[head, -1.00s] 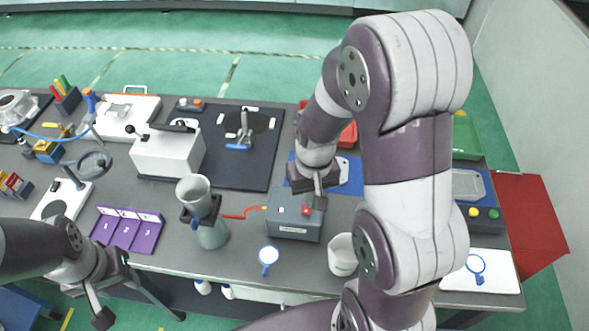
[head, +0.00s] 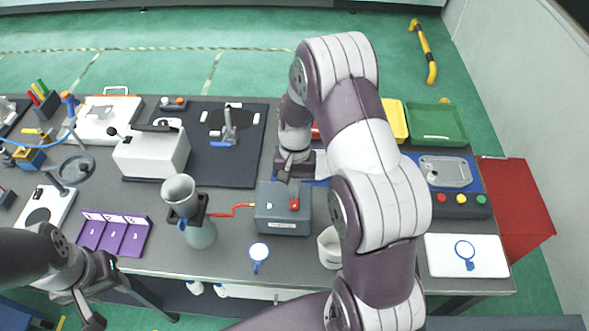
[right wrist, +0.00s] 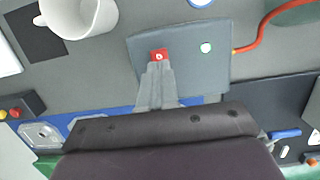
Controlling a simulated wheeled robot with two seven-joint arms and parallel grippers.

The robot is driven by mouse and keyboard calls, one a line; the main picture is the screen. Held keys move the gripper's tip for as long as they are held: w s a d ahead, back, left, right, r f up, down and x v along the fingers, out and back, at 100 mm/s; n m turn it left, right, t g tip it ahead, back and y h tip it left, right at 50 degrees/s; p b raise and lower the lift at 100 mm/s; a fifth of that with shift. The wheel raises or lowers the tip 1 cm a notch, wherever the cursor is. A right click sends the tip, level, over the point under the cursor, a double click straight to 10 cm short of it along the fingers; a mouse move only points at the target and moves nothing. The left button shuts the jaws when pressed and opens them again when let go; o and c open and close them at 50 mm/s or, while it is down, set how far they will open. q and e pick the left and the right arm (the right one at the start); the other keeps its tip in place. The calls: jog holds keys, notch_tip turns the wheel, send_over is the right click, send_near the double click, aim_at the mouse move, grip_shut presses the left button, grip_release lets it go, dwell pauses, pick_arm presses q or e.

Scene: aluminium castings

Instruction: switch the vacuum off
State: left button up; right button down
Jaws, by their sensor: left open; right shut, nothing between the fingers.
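The vacuum is a grey box (head: 283,222) on the table, with a red switch (head: 294,204) and a small green-white button (head: 270,205) on top. A red hose (head: 233,208) runs from it to a flask (head: 200,236) with a funnel (head: 180,191). My right gripper (head: 294,188) is shut and empty, reaching down over the box from behind. In the right wrist view its fingertips (right wrist: 157,64) are right at the red switch (right wrist: 159,54); whether they touch it I cannot tell. My left gripper (head: 134,318) is open and empty, low at the table's front edge.
A white cup (head: 330,248) stands right of the box, near my right arm. A blue-rimmed round tool (head: 259,252) lies in front of it. A purple numbered rack (head: 113,234) and a white machine (head: 150,155) are at left. A green tray (head: 437,124) is at back right.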

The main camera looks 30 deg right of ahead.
aim_at(295, 204)
jog(key=shift+x, duration=0.95)
jog(key=shift+f, duration=0.4)
jog(key=shift+s, duration=0.1)
jog(key=shift+a, duration=0.1)
